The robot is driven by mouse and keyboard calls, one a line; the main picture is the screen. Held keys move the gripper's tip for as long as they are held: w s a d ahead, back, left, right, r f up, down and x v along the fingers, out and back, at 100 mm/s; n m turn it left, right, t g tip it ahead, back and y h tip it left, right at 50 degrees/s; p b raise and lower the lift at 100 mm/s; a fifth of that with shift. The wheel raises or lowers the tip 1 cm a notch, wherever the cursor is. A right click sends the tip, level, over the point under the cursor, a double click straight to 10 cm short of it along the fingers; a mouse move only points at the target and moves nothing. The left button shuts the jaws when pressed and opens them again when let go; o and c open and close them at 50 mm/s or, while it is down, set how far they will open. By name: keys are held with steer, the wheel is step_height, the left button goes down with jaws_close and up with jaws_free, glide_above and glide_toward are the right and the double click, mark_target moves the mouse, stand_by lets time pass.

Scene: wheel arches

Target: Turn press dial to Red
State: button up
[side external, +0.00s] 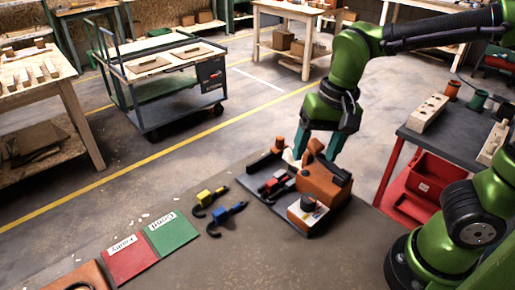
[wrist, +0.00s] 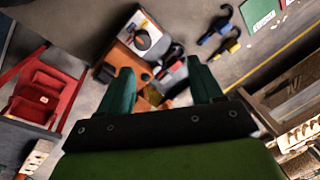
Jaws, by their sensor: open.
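The press (side external: 322,184) is an orange-brown block on a dark base at the table's edge. Its dial (side external: 308,202) is a dark round knob on a white panel at the front. The dial also shows in the wrist view (wrist: 142,40), near the top, ahead of my fingers. Its colour marks are too small to read, so I cannot tell where it points. My gripper (side external: 316,150) is open, with teal fingers pointing down above the back of the press, behind the dial. In the wrist view my gripper (wrist: 160,70) shows its fingers apart, with nothing clearly held between them.
A red and black part (side external: 273,184) lies beside the press. Yellow (side external: 204,197) and blue (side external: 226,213) tools with black hooks lie on the table (side external: 250,255) to the left. Red (side external: 128,258) and green (side external: 172,233) labelled mats lie further left. The table's front is clear.

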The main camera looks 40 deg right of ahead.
mark_target(309, 197)
steer(key=f+m, duration=0.1)
steer(key=f, duration=0.4)
steer(key=d+f+m+g+h, duration=0.1)
steer(key=f+m, duration=0.1)
steer(key=f, duration=0.4)
steer(key=f+m, duration=0.2)
steer(key=f, duration=0.3)
steer(key=shift+w+d+f, duration=0.15)
steer(key=shift+w+d, duration=0.1)
steer(key=shift+w, duration=0.15)
steer(key=c, duration=1)
steer(key=shift+c, duration=0.3)
